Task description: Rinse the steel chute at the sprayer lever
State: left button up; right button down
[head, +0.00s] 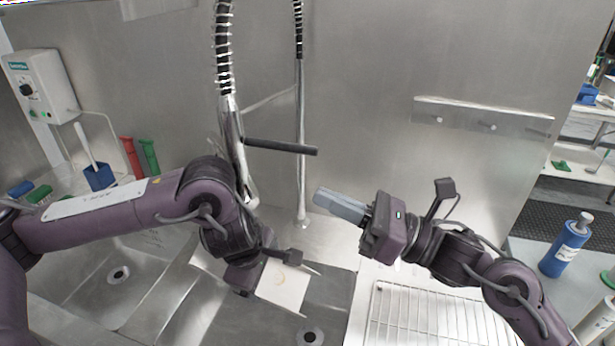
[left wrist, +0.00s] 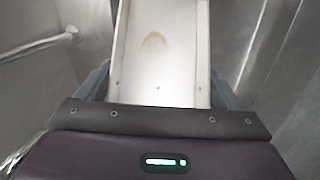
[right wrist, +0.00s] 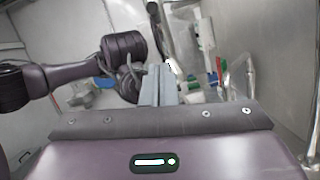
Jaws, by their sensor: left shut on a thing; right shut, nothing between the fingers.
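The steel chute (head: 285,290) is a pale, flat-bottomed channel with a brownish stain on its inner face. My left gripper (head: 256,279) is shut on it and holds it over the sink, below the sprayer. In the left wrist view the chute (left wrist: 158,70) runs away between the fingers, stain showing. The sprayer (head: 234,150) hangs from a sprung hose. Its dark lever bar (head: 280,147) sticks out to the right. My right gripper (head: 340,205) is shut and empty, right of the lever and lower in the picture; its closed fingers also show in the right wrist view (right wrist: 159,84).
Sink basins with drains (head: 310,336) lie below. A wire rack (head: 430,315) is at lower right, and a blue bottle (head: 565,248) stands beyond it. A steel back wall limits reach.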

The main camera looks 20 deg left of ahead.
aim_at(265, 300)
jog(key=v, duration=0.5)
jog(key=shift+d, duration=0.3)
pick_arm(q)
jog(key=shift+s+d+r+p, duration=0.1)
jog(key=shift+s+d+p, duration=0.5)
jog(key=shift+s, duration=0.4)
jog(key=shift+s+d+p, duration=0.55)
jog(key=shift+s+p, duration=0.1)
jog(key=shift+s, duration=0.35)
jog(key=shift+s+d+r+p, duration=0.1)
jog(key=shift+s+d+p, duration=0.5)
jog(key=shift+s, duration=0.4)
jog(key=shift+s+d+f+p, duration=0.15)
jog(key=shift+s+d+p, duration=0.15)
jog(key=shift+s, duration=0.25)
pick_arm(e)
jog(key=shift+r, duration=2.2)
jog(key=shift+r, duration=0.1)
